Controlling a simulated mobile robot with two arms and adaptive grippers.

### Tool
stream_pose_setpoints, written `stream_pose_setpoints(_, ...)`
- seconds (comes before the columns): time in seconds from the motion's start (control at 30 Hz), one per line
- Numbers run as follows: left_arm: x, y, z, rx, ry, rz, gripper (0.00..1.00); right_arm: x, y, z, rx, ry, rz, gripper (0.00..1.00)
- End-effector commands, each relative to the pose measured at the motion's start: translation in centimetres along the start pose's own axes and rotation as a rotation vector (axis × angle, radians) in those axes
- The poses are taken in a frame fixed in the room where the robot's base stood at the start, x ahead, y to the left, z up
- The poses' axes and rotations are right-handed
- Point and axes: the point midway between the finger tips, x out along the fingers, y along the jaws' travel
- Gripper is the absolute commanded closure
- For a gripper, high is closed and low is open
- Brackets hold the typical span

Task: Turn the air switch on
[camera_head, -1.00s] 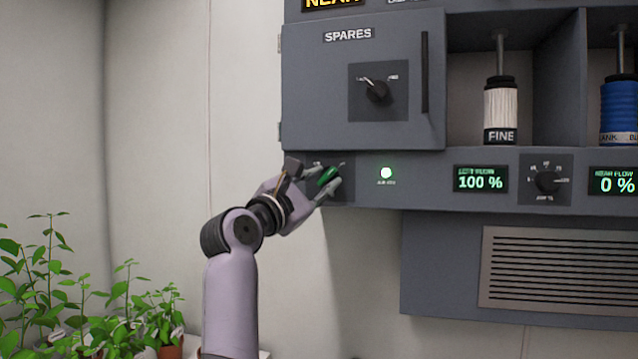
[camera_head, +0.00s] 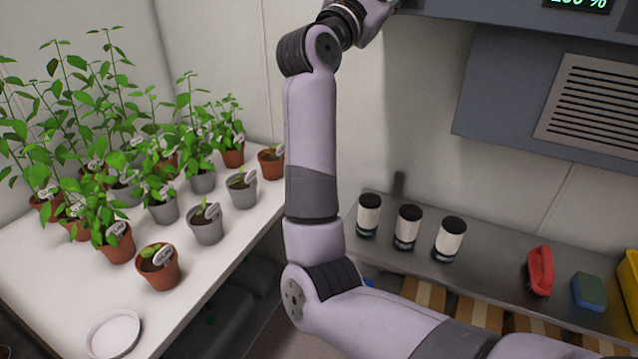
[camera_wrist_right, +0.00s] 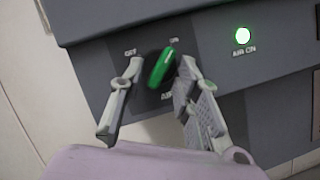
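In the right wrist view, the air switch (camera_wrist_right: 161,68) is a green handle on a dark plate, tilted up and slightly right toward the ON label, with OFF at its left. The AIR ON lamp (camera_wrist_right: 242,36) glows green. My right gripper (camera_wrist_right: 163,66) is open, with one finger on each side of the handle. A gap shows at the left finger; I cannot tell whether the right finger touches. In the head view, the right arm reaches up past the top edge, hiding the fingertips and switch. My left gripper is not in view.
In the head view, a white table (camera_head: 60,290) with several potted plants stands at the left. A metal bench (camera_head: 480,275) holds dark-topped canisters (camera_head: 408,228), a red object (camera_head: 540,270) and a blue-green sponge (camera_head: 589,291). A vent (camera_head: 600,105) is at the upper right.

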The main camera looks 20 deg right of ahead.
Motion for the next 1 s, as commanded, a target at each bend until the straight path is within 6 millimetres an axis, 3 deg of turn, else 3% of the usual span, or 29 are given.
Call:
stream_pose_setpoints(0.03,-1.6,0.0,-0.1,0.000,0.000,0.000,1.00,0.3,0.2,0.6,-0.050,-0.001,0.018,0.70)
stream_pose_setpoints(1.0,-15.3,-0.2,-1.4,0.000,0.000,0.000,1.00,0.4,-0.6,1.0,-0.746,-0.001,0.309,0.70)
